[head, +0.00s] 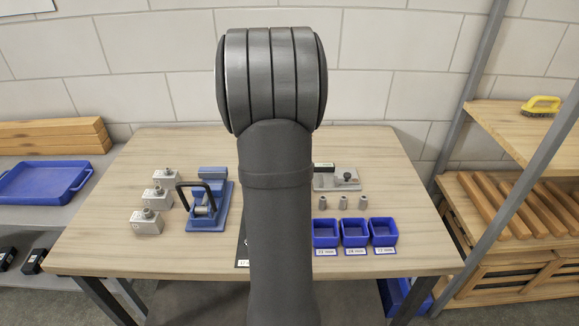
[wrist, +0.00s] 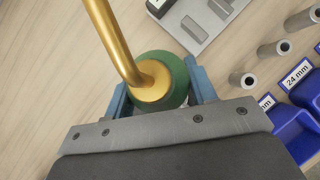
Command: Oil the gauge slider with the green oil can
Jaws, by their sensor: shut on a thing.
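My gripper (wrist: 162,92) is shut on the green oil can (wrist: 174,62), with one blue finger on each side of its body. The can's brass spout (wrist: 112,38) rises toward the upper left of the wrist view. A grey gauge-like plate (head: 328,182) with a black knob stands at the back right of the bench, partly behind my arm. Part of a grey plate, which looks like the same one, shows at the top of the wrist view (wrist: 205,35), apart from the can. In the head view my arm hides the gripper and the can.
Several grey sleeves (head: 343,203) stand in front of the plate, before blue labelled bins (head: 354,233). A blue clamp fixture (head: 212,213) with a black handle and grey metal blocks (head: 147,222) stand on the left. The bench's front left (head: 110,262) is bare.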

